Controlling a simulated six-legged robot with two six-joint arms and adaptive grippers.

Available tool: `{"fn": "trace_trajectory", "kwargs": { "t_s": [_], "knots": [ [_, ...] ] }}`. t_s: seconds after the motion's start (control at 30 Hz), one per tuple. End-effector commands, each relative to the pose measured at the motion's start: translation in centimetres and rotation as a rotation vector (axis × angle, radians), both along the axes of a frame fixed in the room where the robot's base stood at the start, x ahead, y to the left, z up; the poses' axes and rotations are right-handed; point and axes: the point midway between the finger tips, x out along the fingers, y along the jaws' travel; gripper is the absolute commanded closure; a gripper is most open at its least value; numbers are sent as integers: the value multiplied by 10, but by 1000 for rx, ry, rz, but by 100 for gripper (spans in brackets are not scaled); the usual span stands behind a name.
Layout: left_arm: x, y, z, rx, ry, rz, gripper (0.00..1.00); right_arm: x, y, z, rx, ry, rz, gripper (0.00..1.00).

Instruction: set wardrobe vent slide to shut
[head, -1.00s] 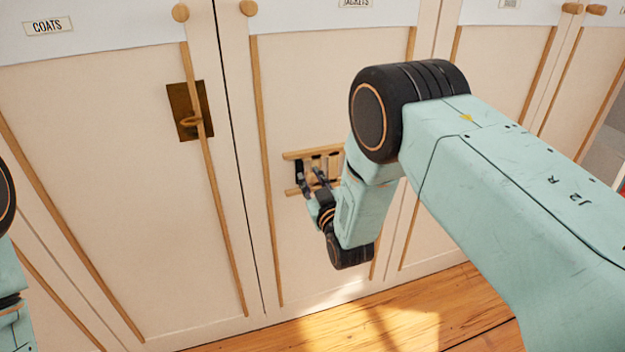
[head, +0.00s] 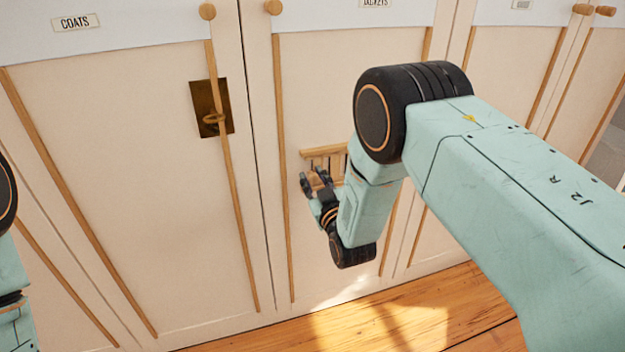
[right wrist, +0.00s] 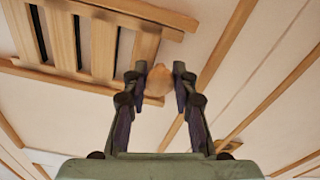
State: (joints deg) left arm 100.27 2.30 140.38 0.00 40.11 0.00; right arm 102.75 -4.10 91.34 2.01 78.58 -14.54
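The wardrobe vent is a wooden grille of upright slats between two rails, low on the jackets door. Its top rail (head: 322,152) shows in the head view; my right arm covers part of the rest. In the right wrist view its slats (right wrist: 101,46) have narrow dark slots between them. A rounded wooden knob (right wrist: 158,82) stands by the slat at the vent's right end there. My left gripper is out of view.
The coats door (head: 120,170) is to the left, with a brass plate (head: 211,107) and ring. Round knobs (head: 273,7) and wooden trim strips stand out from the doors. The visible wooden floor (head: 400,315) is clear.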

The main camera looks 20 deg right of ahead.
Motion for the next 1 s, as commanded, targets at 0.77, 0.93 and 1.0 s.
{"fn": "trace_trajectory", "kwargs": {
  "t_s": [0.77, 0.93, 1.0],
  "knots": [
    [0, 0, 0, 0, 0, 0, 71, -29, 1, -1, 0, 4, -1, 52],
    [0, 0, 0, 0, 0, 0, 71, -62, 0, -1, 0, 4, -1, 52],
    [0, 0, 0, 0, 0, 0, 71, -75, -1, 0, 0, 4, -1, 52]
  ]
}}
